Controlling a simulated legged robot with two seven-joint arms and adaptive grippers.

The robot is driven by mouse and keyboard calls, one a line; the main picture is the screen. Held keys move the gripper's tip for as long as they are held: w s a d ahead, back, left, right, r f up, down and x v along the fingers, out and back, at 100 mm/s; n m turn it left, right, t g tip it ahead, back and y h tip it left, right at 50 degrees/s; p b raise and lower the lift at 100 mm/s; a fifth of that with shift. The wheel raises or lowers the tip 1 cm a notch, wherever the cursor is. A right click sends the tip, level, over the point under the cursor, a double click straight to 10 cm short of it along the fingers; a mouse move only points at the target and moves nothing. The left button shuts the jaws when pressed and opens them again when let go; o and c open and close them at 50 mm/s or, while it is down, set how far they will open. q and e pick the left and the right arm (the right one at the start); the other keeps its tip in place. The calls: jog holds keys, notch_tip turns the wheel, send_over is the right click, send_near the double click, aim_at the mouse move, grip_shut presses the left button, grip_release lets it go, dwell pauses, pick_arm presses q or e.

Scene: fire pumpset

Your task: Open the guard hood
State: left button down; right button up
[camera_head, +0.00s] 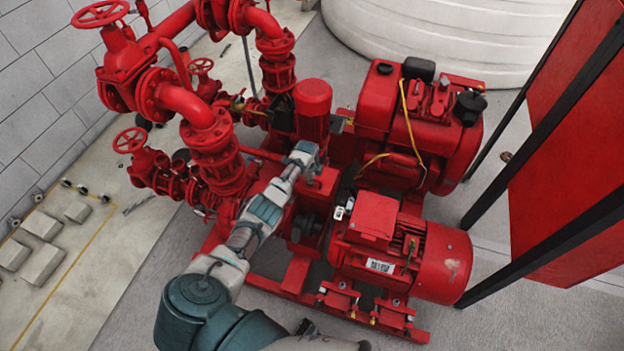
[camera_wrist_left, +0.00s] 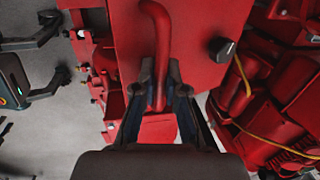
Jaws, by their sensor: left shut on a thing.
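My left gripper (camera_head: 306,154) reaches in over the middle of the red pumpset. In the left wrist view, its two dark fingers (camera_wrist_left: 164,90) are shut around a thin red bent handle (camera_wrist_left: 158,35). The handle lies in front of a flat red panel (camera_wrist_left: 200,25), which appears to be the guard hood. In the head view, a small red box surface (camera_head: 325,182) shows just below the gripper; the handle is hidden there by the gripper and arm. I cannot tell whether the hood is lifted at all. My right gripper cannot be made out.
A red motor (camera_head: 441,262) is to the right, with a red engine (camera_head: 420,125) behind it. Red pipes and valve wheels (camera_head: 130,140) stand to the left. A black knob (camera_wrist_left: 222,49) is close right of the fingers. A red panel on black posts (camera_head: 570,150) stands far right.

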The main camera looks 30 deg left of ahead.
pick_arm(q)
jog(key=shift+s+a+f, duration=0.1)
jog(key=shift+s+a, duration=0.05)
jog(key=shift+a, duration=0.2)
jog(key=c, duration=1.2)
grip_release()
jog(key=shift+a, duration=0.1)
jog(key=shift+f, duration=0.1)
